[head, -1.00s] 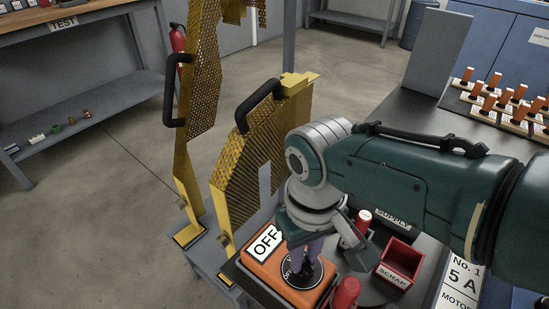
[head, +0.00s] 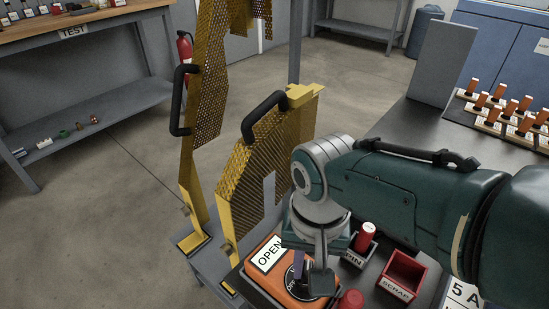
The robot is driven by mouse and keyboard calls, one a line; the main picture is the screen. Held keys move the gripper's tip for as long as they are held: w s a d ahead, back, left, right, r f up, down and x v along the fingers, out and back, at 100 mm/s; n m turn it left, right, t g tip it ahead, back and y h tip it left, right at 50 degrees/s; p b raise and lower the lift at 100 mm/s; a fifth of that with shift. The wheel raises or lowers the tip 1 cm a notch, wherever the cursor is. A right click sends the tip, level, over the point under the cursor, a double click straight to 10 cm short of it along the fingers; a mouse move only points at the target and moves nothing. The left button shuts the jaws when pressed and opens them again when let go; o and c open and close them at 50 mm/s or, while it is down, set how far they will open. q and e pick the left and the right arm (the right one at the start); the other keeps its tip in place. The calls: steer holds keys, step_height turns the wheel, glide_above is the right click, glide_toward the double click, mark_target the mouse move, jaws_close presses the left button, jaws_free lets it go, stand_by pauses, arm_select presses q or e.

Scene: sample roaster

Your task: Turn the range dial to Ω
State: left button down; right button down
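An orange meter (head: 262,290) lies on the bench at the bottom centre, and its white display (head: 267,255) reads OPEN. Its black round range dial (head: 291,284) is mostly covered by my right gripper (head: 308,272), which points down over it. The fingers reach down to the dial and look shut on its knob, though the contact is partly hidden. I cannot read where the dial's pointer stands. My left gripper is not in view.
Close right of the gripper stand a dark bin (head: 353,259) with a red cylinder (head: 366,236) and a red SCRAP bin (head: 405,272). Another red cylinder (head: 350,300) is at the bottom edge. A yellow mesh guard (head: 245,180) rises just left of the meter.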

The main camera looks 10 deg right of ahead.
stand_by(0.4)
steer(key=c, duration=0.8)
jaws_free()
step_height(320, 180, up, 10)
steer(key=p, duration=0.8)
